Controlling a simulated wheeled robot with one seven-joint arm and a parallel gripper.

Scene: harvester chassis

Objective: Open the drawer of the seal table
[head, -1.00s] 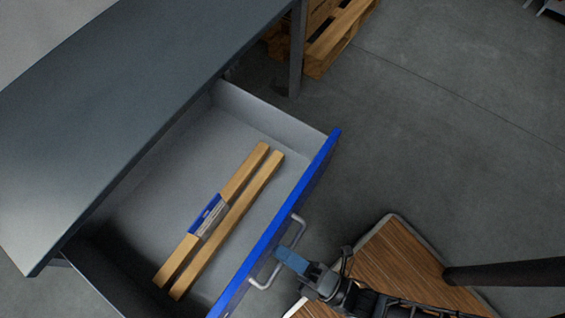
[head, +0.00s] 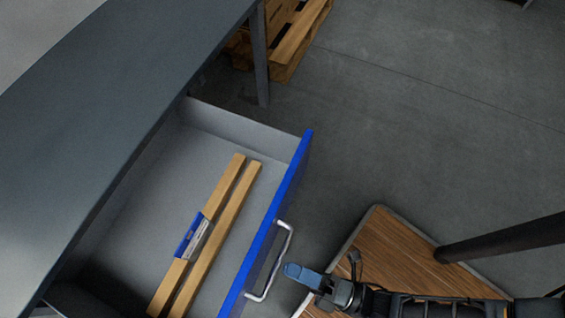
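The drawer (head: 206,119) of the seal table is pulled well out from under the dark grey tabletop (head: 110,95). Its front (head: 282,200) has a blue top edge and a pale bar handle (head: 287,252). Two long wooden strips (head: 228,222) with a blue and white label (head: 194,235) lie inside the drawer. My gripper (head: 291,270) has blue fingertips and is just right of the handle, apparently clear of it. From above, I cannot tell whether the fingers are open or shut.
My wood-topped base is at the lower right. A wooden pallet (head: 296,42) stands on the floor behind the table leg (head: 261,60). The grey concrete floor (head: 420,110) to the right of the drawer is clear.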

